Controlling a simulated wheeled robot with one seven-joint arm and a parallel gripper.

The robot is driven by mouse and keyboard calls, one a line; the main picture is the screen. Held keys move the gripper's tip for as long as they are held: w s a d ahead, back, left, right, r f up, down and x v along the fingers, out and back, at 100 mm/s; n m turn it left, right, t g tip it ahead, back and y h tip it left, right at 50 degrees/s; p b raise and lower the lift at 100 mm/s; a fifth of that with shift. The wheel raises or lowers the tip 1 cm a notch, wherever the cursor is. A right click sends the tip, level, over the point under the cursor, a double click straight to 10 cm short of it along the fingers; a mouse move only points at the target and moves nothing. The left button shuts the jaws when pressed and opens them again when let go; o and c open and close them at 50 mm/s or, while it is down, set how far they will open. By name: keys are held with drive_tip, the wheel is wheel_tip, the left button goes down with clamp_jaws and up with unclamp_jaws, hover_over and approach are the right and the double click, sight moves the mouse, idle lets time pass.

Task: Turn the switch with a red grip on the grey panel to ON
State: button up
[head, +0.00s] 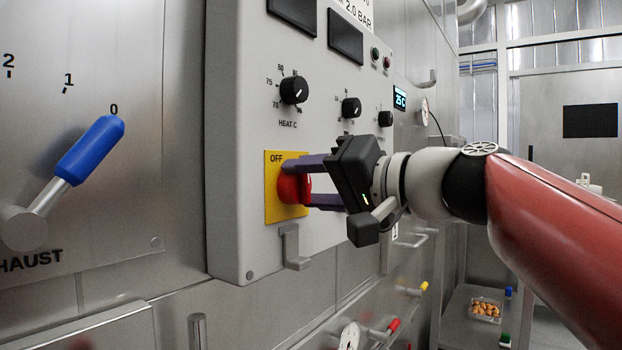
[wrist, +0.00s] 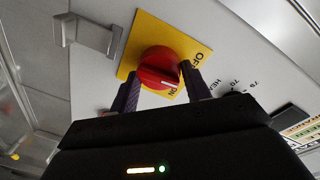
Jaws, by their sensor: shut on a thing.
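The grey panel (head: 235,120) carries a yellow plate (head: 272,205) marked OFF at its upper left in the head view. The switch's red grip (head: 291,188) stands out from this plate. My gripper (head: 297,183) is shut on the red grip, with one purple finger above it and one below. In the wrist view the red grip (wrist: 157,66) sits between the two fingers of my gripper (wrist: 160,78). A white mark on the grip lies close to lettering that seems to read ON. OFF is printed farther up the yellow plate (wrist: 185,42).
A grey bracket (head: 292,247) juts out just below the switch. Black knobs, one being HEAT C (head: 294,90), sit above it. A blue-handled EXHAUST lever (head: 90,150) is at the left. Red and yellow valve handles are low down. A tray of food (head: 485,309) is at the lower right.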

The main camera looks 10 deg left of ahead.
drive_tip(key=m+p, duration=0.2)
drive_tip(key=m, duration=0.3)
drive_tip(key=shift+w+r, duration=0.1)
drive_tip(key=shift+f+m+g+p, duration=0.15)
drive_tip(key=shift+m+p, duration=0.35)
drive_tip(key=shift+m, duration=0.6)
drive_tip(key=shift+f+m+g+p, duration=0.15)
drive_tip(key=shift+m+p, duration=0.35)
drive_tip(key=shift+m, duration=0.6)
drive_tip(key=o, duration=1)
drive_tip(key=shift+c, duration=0.2)
drive_tip(key=shift+r, duration=0.1)
drive_tip(key=shift+d, duration=0.1)
drive_tip(key=v, duration=0.7)
drive_tip(key=shift+d+b, duration=0.3)
drive_tip(key=shift+d, duration=0.05)
